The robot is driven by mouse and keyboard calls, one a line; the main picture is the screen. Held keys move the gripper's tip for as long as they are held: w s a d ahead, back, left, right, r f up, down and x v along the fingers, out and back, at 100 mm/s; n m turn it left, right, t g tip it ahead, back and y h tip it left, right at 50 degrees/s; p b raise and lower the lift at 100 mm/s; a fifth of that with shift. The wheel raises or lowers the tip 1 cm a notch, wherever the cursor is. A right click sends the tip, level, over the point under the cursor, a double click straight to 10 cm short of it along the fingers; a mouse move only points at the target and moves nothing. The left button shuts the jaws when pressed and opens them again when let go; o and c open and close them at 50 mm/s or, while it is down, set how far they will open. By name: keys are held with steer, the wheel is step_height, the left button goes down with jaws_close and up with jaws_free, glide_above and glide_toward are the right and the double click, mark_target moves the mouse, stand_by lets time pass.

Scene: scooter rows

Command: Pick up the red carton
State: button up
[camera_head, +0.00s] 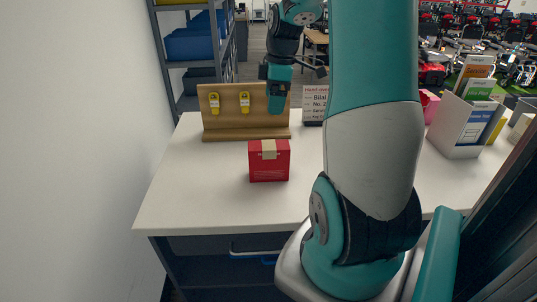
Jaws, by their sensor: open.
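The red carton (269,161) stands upright on the white worktop, left of the middle of the head view. It is a small box with a beige strip of tape over its top and front. My gripper (293,71) is in the air beyond and above the carton, near the wooden key board. Its dark fingers are spread apart, and I see nothing between them. My wrist partly covers it. The gripper is clear of the carton.
The wooden board (225,110) with yellow tags stands behind the carton. A printed sign (314,104) is at its right. A white holder (458,130) with cards stands at right. The worktop (190,190) is clear around the carton. My arm hides its middle right.

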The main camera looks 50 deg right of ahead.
mark_target(269, 145)
steer(key=f+p, duration=0.1)
steer(key=f, duration=0.2)
steer(key=f+p, duration=0.1)
steer(key=f, duration=0.7)
steer(key=shift+w+d+f+p, duration=0.2)
steer(key=shift+w+f+p, duration=0.1)
steer(key=shift+p, duration=0.1)
steer(key=shift+w+a+f+p, duration=0.2)
steer(key=shift+f+p, duration=0.25)
steer(key=shift+f, duration=0.5)
steer(key=shift+w+a+f+p, duration=0.15)
steer(key=shift+f+p, duration=0.25)
steer(key=shift+f, duration=0.5)
steer(key=shift+w+a+f+p, duration=0.15)
steer(key=shift+f+p, duration=0.3)
steer(key=shift+f, duration=0.5)
steer(key=shift+d, duration=0.1)
steer(key=c, duration=1.1)
